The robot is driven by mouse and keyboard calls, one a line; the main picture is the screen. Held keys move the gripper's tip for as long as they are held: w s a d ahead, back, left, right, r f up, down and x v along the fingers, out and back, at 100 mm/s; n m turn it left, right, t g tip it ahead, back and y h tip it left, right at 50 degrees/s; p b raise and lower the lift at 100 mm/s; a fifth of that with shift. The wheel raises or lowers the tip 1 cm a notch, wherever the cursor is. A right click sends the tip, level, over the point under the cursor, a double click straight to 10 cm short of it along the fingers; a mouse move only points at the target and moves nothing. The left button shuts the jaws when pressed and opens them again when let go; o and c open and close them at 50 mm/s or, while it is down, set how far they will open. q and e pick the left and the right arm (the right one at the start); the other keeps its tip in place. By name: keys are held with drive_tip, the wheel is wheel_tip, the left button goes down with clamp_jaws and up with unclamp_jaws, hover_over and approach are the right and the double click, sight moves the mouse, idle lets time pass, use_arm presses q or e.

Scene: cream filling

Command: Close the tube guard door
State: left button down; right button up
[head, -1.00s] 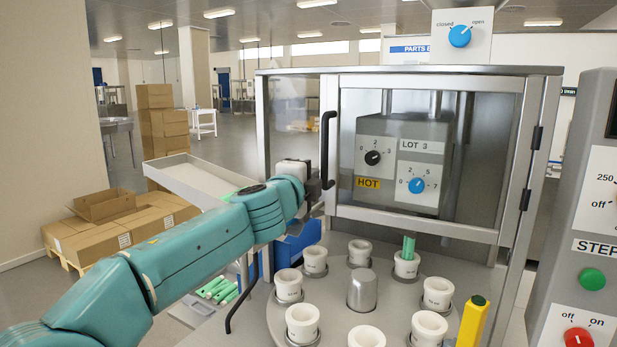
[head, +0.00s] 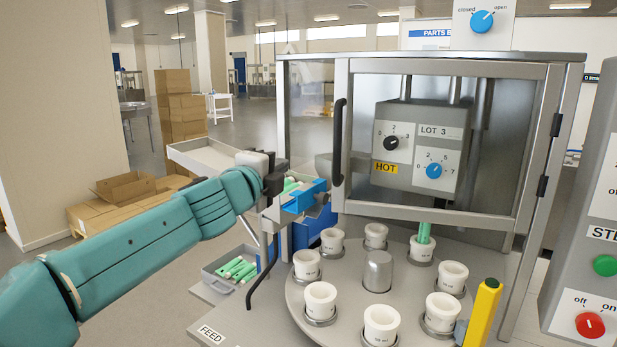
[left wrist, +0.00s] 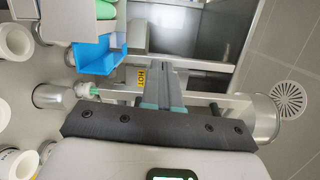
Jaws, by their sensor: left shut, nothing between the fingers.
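The tube guard door (head: 342,100) is a clear panel in a silver frame, with hinges on its right and a black handle (head: 338,142) on its left edge. A strip of gap shows between its left edge and the cabinet's left post; I cannot tell exactly how far it stands off the frame. My left gripper (head: 280,175) is left of the handle, apart from it, behind the blue holder. Its shut, empty fingers show in the left wrist view (left wrist: 163,80), with the HOT label (left wrist: 140,76) beyond. My right gripper is not in view.
A blue holder (head: 305,197) with green tubes is close by the left gripper. The turntable (head: 350,325) carries several white cups, one with a green tube. A yellow post (head: 483,312) stands front right, the control panel (head: 590,245) farther right. A closed/open knob (head: 482,21) sits on top.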

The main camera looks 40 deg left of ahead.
use_arm(q)
wheel_tip(320, 180, down, 6)
drive_tip(key=s+a+m+g+y, duration=0.2)
drive_tip(key=m+g+y, duration=0.1)
drive_tip(key=m, duration=0.1)
drive_tip(key=m+t+h+b, duration=0.2)
drive_tip(key=m+t+b, duration=0.15)
drive_tip(key=m, duration=0.85)
approach(337, 204)
drive_tip(key=shift+g, duration=0.45)
drive_tip(key=x, duration=0.7)
drive_tip(key=shift+w+a+r, duration=0.1)
drive_tip(key=shift+w+r, duration=0.2)
drive_tip(key=shift+r, duration=0.05)
drive_tip(key=shift+w, duration=0.1)
